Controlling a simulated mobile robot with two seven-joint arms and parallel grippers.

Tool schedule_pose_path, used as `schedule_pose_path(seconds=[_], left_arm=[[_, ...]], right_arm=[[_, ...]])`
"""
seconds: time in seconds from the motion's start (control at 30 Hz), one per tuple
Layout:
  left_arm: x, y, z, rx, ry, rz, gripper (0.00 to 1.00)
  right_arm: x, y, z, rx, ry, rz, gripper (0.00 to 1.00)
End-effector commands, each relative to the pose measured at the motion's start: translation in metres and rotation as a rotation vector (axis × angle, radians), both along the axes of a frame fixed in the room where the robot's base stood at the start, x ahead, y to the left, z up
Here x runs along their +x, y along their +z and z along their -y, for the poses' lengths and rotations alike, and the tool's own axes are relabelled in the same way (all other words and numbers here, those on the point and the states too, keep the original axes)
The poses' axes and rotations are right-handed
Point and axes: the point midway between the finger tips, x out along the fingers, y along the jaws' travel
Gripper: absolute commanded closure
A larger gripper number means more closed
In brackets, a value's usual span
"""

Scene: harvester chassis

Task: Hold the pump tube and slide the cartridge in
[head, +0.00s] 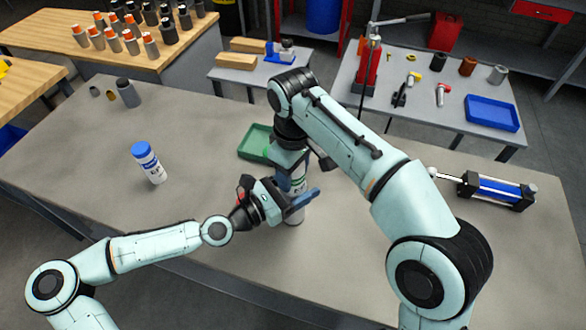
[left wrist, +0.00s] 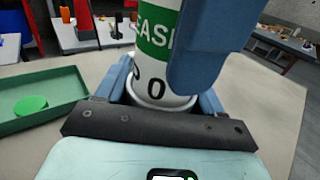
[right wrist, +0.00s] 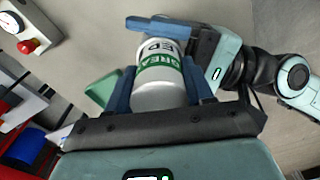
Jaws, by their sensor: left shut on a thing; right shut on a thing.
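The cartridge (head: 299,184) is a white cylinder with a green label band, upright over the table. My right gripper (head: 292,170), above, is shut on it; the cartridge (right wrist: 160,80) fills its jaws in the right wrist view. My left gripper (head: 300,203) is just below, shut on the pump tube (head: 293,218), whose grey lower part shows under the fingers. In the left wrist view the cartridge (left wrist: 153,70) stands in line with the tube's pale rim (left wrist: 160,100). Its lower end appears to be at or inside the rim; the depth cannot be told. The grippers hide most of the tube.
A green tray (head: 255,142) with a green disc (left wrist: 31,105) lies behind the grippers. A blue-capped white bottle (head: 148,162) stands at left, small grey parts (head: 128,93) farther back. A blue-bodied cylinder tool (head: 497,190) lies at right. The table between is mostly clear.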

Motion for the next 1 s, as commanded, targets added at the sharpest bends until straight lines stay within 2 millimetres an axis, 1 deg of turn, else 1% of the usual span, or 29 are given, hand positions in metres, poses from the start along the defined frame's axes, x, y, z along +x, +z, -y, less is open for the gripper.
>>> schedule_pose_path(seconds=[1.0], left_arm=[[-0.0001, -0.0004, -0.0001, 0.001, 0.0, -0.001, 0.87]], right_arm=[[0.0002, -0.0076, 0.0, 0.001, -0.001, 0.002, 0.88]])
